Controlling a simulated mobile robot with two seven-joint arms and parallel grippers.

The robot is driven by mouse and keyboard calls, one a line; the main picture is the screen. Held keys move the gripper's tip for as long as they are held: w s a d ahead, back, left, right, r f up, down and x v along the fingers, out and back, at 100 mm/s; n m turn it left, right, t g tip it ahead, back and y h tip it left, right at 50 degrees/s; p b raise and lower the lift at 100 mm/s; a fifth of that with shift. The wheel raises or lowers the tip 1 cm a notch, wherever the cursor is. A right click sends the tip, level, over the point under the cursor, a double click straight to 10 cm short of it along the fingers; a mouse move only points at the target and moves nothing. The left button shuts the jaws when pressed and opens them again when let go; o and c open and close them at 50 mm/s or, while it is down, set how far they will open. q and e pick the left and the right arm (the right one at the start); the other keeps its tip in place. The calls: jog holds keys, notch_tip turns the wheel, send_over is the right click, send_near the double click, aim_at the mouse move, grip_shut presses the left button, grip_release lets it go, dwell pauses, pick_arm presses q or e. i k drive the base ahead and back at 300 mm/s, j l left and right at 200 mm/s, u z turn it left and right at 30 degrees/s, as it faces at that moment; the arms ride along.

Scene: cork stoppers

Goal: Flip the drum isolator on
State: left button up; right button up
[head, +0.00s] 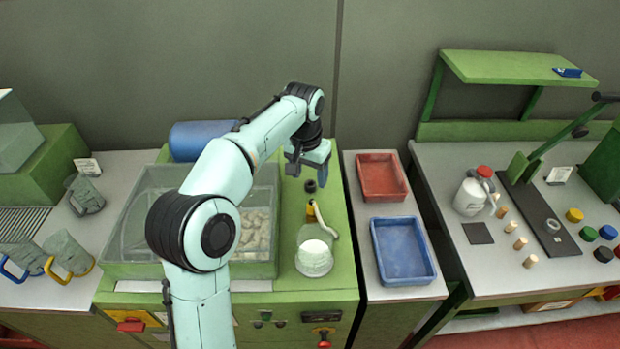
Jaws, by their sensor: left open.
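My left arm comes in from the bottom and reaches over the green machine. My left gripper (308,172) is open and empty above the machine's top, pointing down near its right rear edge. A small black round fitting (310,187) shows just below the fingers; I see no contact. I cannot tell for sure which part is the drum isolator. On the machine's front are a red handle (130,326) by a yellow label and a black control with a red part (324,343), both seen steeply from above. My right gripper is not in view.
A clear tank of corks (133,270) is partly hidden behind my arm. Red (404,178) and blue (434,272) trays lie on the side counter. A blue cylinder (195,140) lies behind.

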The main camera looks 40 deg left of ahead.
aim_at(130, 324)
jog(key=k+l, duration=0.75)
jog(key=l, duration=0.25)
